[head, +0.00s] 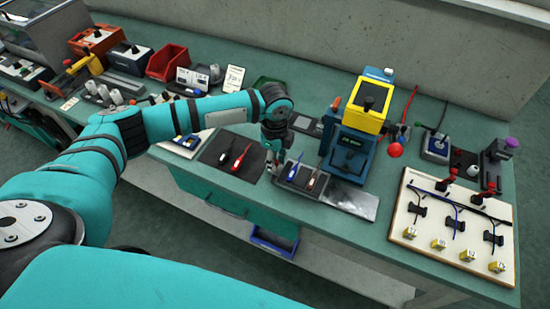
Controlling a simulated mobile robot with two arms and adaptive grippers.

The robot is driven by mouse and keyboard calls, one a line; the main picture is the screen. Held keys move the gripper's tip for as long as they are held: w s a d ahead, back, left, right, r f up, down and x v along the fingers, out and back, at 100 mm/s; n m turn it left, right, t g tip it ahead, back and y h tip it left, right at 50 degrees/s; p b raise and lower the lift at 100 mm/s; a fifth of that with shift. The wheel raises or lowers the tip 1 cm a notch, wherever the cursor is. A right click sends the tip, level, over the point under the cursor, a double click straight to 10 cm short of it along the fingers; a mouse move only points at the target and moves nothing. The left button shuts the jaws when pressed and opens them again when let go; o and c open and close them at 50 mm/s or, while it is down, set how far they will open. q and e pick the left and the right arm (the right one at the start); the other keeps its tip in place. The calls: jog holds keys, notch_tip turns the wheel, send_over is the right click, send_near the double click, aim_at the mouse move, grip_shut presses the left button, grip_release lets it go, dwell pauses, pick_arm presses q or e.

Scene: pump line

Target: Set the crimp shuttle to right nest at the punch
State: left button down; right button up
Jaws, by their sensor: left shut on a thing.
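The crimp shuttle (302,181) is a dark carriage at the left part of a grey slide plate (348,199), in front of the blue and yellow punch press (358,130). Two small parts, one with blue and one with red and white, lie in its two nests. My left gripper (272,164) is at the shuttle's left end, shut on what looks like its handle; the fingers mostly hide it. The bare, shiny right part of the plate extends past the press. My right gripper is not in view.
A dark mat (232,156) with red-handled tools lies left of the shuttle. A red ball-ended lever (396,150) sits right of the press. A pale wiring board (450,225) fills the bench's right end. A blue bin (273,242) hangs below the front edge.

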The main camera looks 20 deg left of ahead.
aim_at(298, 174)
pick_arm(q)
jog(key=shift+d, duration=0.1)
jog(key=d+p, duration=0.2)
jog(key=d, duration=0.5)
jog(key=shift+s+p, duration=0.1)
jog(key=shift+p, duration=0.25)
jog(key=shift+a, duration=0.1)
jog(key=c, duration=1.2)
grip_release()
jog(key=shift+r, duration=0.25)
notch_tip(298, 174, up, 12)
jog(key=shift+f, duration=0.2)
